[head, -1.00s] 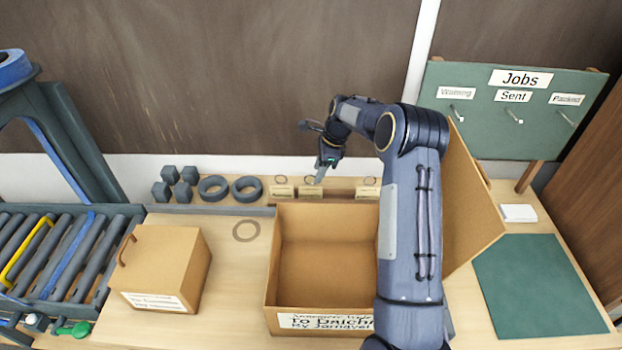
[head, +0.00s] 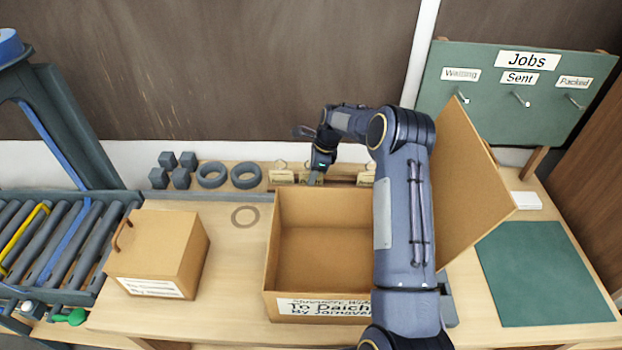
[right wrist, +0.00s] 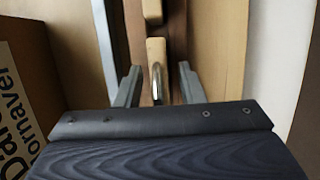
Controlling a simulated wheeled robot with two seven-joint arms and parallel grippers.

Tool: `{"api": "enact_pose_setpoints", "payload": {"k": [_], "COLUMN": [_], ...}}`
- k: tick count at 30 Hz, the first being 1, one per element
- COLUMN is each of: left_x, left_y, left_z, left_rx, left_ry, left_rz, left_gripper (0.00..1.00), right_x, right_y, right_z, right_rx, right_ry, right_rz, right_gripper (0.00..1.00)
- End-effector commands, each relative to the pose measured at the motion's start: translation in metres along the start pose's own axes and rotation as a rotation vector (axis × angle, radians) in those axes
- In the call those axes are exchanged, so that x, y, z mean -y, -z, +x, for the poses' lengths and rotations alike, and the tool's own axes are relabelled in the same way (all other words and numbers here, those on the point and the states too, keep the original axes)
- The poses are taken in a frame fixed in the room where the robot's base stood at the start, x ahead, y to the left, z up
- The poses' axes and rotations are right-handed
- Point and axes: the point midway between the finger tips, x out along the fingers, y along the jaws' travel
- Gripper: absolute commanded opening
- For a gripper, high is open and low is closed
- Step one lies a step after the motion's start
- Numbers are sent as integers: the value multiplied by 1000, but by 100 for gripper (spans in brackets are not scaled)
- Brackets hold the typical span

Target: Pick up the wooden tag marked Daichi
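Several small wooden tags with rings stand in a row on a rack behind the open box: a left tag (head: 281,177), a middle one partly behind my gripper, and a right tag (head: 366,178). Their lettering is too small to read, so I cannot tell which is marked Daichi. My right gripper (head: 315,180) is at the middle tag. In the right wrist view my right gripper (right wrist: 159,78) is open, its fingers on either side of a metal ring (right wrist: 157,82) and the end of a pale tag (right wrist: 156,52). My left gripper is not in view.
An open cardboard box (head: 268,255) labelled "To Daichi" stands in front of the rack. A closed box (head: 160,250) is at left, beside a roller conveyor (head: 60,240). A Jobs board (head: 510,95) with hooks and a green mat (head: 545,275) are at right.

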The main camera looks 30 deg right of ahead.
Motion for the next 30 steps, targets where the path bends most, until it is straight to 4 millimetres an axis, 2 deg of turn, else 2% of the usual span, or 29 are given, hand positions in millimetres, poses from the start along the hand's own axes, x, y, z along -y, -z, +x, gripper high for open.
{"api": "enact_pose_setpoints", "payload": {"k": [1,6,8,17,20,26,30], "left_x": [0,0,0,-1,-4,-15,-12], "left_y": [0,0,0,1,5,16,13], "left_z": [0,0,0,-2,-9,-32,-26], "left_rx": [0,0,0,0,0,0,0], "left_ry": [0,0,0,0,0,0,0], "left_rz": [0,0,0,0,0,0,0], "left_gripper": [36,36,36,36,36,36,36], "right_x": [0,0,0,0,0,0,1], "right_y": [0,0,0,-1,-6,-18,-24], "right_z": [0,0,0,-4,-16,-58,-76], "right_rx": [0,0,0,0,0,0,1], "right_ry": [0,0,0,0,1,2,4], "right_rz": [0,0,0,-1,-1,-2,-2], "right_gripper": [28,6,0,0,0,0,0]}}
